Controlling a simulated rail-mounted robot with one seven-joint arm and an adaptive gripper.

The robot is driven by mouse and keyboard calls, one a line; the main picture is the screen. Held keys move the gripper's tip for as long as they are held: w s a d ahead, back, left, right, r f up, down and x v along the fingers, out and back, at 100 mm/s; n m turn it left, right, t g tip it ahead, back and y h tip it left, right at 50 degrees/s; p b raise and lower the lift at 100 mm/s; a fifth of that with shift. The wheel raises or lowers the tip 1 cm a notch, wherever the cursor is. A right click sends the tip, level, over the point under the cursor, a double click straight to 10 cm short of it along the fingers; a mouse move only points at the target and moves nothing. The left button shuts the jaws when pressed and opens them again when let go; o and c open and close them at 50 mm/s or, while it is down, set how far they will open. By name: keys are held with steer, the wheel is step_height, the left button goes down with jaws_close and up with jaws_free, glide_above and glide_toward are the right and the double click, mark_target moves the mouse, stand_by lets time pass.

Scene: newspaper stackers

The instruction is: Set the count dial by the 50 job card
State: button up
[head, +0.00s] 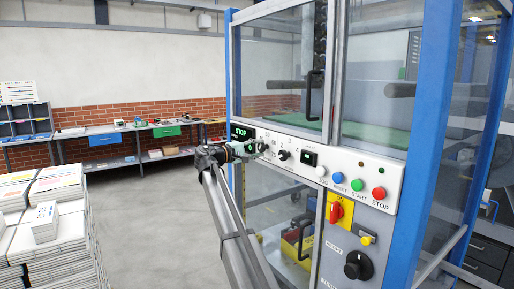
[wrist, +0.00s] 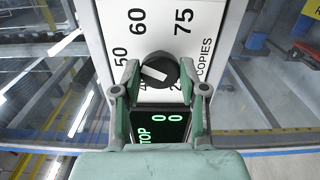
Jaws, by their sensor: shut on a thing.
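The count dial is a black round knob (wrist: 166,64) with a white bar on its face. In the wrist view it sits on a white plate marked 50, 60, 75 and COPIES; lower numbers are partly hidden by my fingers. The white bar slants, its upper-left end toward the 50 side. My gripper (wrist: 160,92) is shut on the knob, one finger on each side. In the head view my gripper (head: 250,149) is at the left end of the control panel (head: 338,169) and covers the dial. I cannot make out a 50 job card.
A display (wrist: 160,130) reads STOP and 00. Another black knob (head: 283,155), white, blue, green and red buttons (head: 378,193) and a red switch (head: 336,212) are on the machine's front. Paper stacks (head: 45,245) stand at left. The floor between is clear.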

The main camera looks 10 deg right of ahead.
steer(key=n+p, duration=0.2)
steer(key=n, duration=0.3)
steer(key=shift+r, duration=0.15)
stand_by(0.3)
steer(key=o, duration=1.1)
steer(key=shift+o, duration=0.2)
steer(key=v, duration=1.2)
